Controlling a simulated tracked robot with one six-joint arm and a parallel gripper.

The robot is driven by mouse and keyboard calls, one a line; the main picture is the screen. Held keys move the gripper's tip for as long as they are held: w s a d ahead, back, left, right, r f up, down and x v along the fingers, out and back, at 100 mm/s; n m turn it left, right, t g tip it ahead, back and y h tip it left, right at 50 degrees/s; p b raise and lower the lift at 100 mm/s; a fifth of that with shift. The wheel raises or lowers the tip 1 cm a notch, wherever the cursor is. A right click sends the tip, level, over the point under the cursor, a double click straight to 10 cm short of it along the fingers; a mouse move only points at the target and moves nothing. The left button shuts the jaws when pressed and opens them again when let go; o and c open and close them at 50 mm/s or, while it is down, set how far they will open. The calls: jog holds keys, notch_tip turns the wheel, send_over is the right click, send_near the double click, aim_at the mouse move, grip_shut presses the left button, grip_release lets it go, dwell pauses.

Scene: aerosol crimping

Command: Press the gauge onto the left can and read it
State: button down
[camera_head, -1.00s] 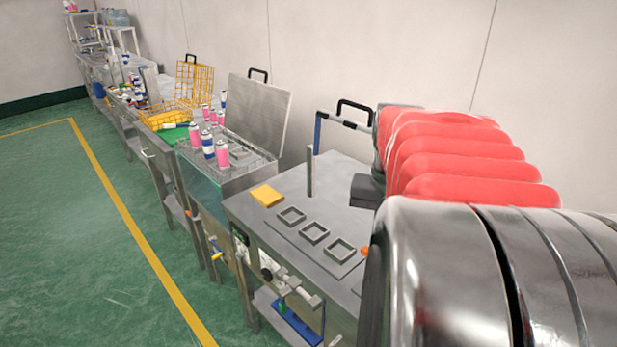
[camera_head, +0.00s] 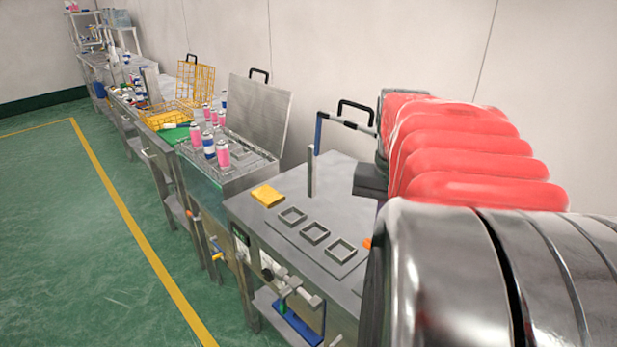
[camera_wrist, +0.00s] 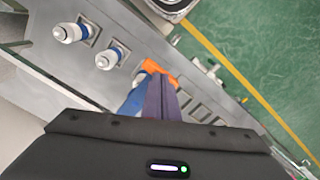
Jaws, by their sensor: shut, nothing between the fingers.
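In the wrist view, two cans with white tops and blue bodies stand in square frames on a grey metal bench (camera_wrist: 40,75). One can (camera_wrist: 68,33) is at the upper left; the other (camera_wrist: 107,58) is nearer the middle. My gripper (camera_wrist: 163,84) is shut and empty, its dark fingers pointing to the right of the cans. An orange object (camera_wrist: 152,67) and a blue part (camera_wrist: 133,100) show beside and behind the fingers, partly hidden. I cannot tell whether these are the gauge. No gauge dial is readable. In the head view my arm hides the cans.
The head view shows three square frames (camera_head: 314,232) and a yellow block (camera_head: 267,195) on the near bench. A bath (camera_head: 222,184) with several pink and blue cans stands beyond, before a yellow wire basket (camera_head: 166,117). Green floor (camera_head: 70,230) at the left is clear.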

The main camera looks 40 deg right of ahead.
notch_tip(320, 180, up, 12)
jog(key=d, duration=0.1)
jog(key=shift+d, duration=0.4)
dwell(0.3)
dwell(0.4)
jog(key=w+a+f+n+t, duration=0.1)
jog(key=a+f+n+t, duration=0.1)
jog(key=a, duration=0.8)
jog(key=w+a+f+n+t, duration=0.1)
jog(key=a+f+n, duration=0.4)
jog(key=a, duration=0.5)
jog(key=a+f+n+t, duration=0.2)
jog(key=a+f+n, duration=0.2)
jog(key=a+f, duration=0.3)
jog(key=a, duration=0.3)
jog(key=shift+w+a+f+t, duration=0.25)
jog(key=shift+w+t, duration=0.05)
jog(key=shift+w, duration=0.1)
jog(key=shift+d, duration=0.15)
